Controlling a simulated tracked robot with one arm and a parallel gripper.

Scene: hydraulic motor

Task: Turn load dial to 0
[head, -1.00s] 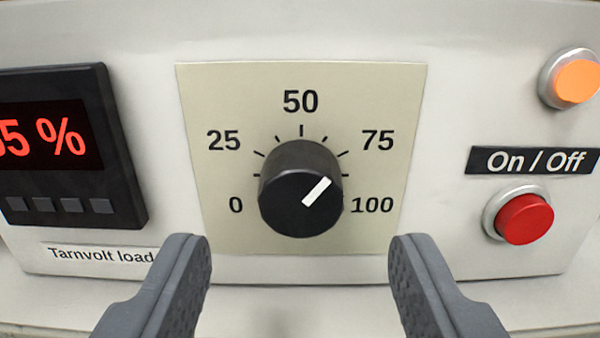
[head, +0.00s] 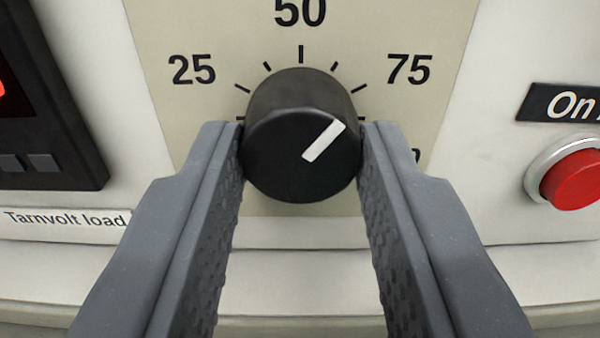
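The load dial (head: 285,165) is a round black knob with a white pointer line, in the middle of the head view. The pointer tilts up and to the right, toward the 75 to 100 side of the scale. My gripper (head: 301,140) has one grey finger on each side of the knob, and both fingertips appear to touch its sides. The fingers hide the 0 mark and most of the 100 mark. The 25, 50 and 75 marks show on the beige scale plate (head: 190,30).
A black display unit (head: 50,110) is at the left edge, its digits mostly cut off, above a "Tarnvolt load" label (head: 65,220). A red button (head: 572,183) sits at the right under an On / Off label (head: 560,103).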

